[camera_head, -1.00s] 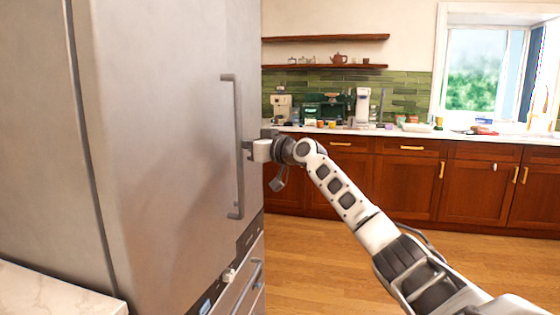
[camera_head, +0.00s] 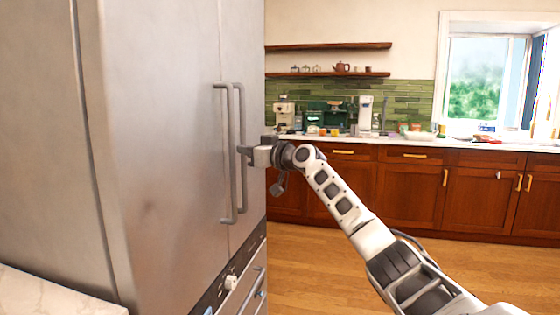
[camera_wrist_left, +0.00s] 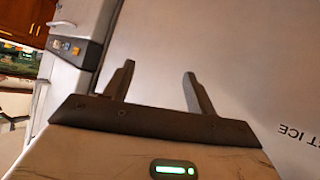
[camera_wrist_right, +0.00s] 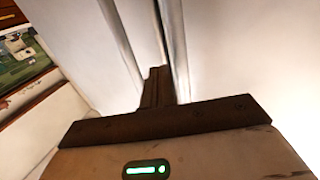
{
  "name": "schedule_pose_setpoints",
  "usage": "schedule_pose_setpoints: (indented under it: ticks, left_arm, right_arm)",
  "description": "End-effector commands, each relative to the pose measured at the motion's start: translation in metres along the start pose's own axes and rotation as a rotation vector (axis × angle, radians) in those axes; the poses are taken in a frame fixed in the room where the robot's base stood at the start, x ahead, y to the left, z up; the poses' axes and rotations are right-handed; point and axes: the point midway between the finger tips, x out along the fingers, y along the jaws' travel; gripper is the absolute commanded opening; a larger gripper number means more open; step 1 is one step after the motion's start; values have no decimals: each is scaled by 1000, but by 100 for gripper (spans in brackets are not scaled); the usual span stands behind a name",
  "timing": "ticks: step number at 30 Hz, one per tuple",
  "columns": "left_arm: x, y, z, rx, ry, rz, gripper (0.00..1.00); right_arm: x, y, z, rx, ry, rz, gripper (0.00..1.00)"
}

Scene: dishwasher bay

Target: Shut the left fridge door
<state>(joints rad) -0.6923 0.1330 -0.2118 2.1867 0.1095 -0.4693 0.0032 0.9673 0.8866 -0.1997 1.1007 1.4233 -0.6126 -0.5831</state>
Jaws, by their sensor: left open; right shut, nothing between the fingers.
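The left fridge door (camera_head: 150,160) is a tall steel panel at the left of the head view, with a long vertical handle (camera_head: 220,150). The right fridge door (camera_head: 252,60) shows just beyond it, its own handle (camera_head: 242,110) close beside the first. The two fronts look nearly in line; I cannot tell whether a small gap stays. My right gripper (camera_head: 247,153) is shut and empty, beside the handles. In the right wrist view its closed fingers (camera_wrist_right: 156,85) are close to the handle bars; contact is unclear. My left gripper (camera_wrist_left: 159,72) is open and empty before a pale panel, outside the head view.
A fridge drawer (camera_head: 245,292) with a handle is below the doors. A pale marble counter (camera_head: 45,295) is at the lower left. Wooden cabinets (camera_head: 410,185) with a cluttered worktop stand at the back. The wooden floor (camera_head: 320,265) between is open.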

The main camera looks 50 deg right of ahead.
Motion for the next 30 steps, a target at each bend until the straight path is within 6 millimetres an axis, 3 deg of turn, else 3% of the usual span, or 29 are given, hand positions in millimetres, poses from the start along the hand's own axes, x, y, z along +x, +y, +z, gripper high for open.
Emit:
schedule_pose_setpoints:
  ticks: [5, 12, 18, 30]
  left_arm:
    - [9, -2, 11, 2, 13, 2, 56]
    - [8, 0, 11, 8, 32, 4, 56]
    - [8, 0, 11, 14, 41, 7, 56]
    - [7, 0, 12, 18, 41, 9, 56]
  right_arm:
    - [-18, 19, 5, -1, 2, -1, 0]
    - [-65, 51, 4, -2, -2, -1, 0]
    - [-90, 68, 2, -1, -1, -2, 0]
    - [-98, 73, 1, -1, -3, -4, 0]
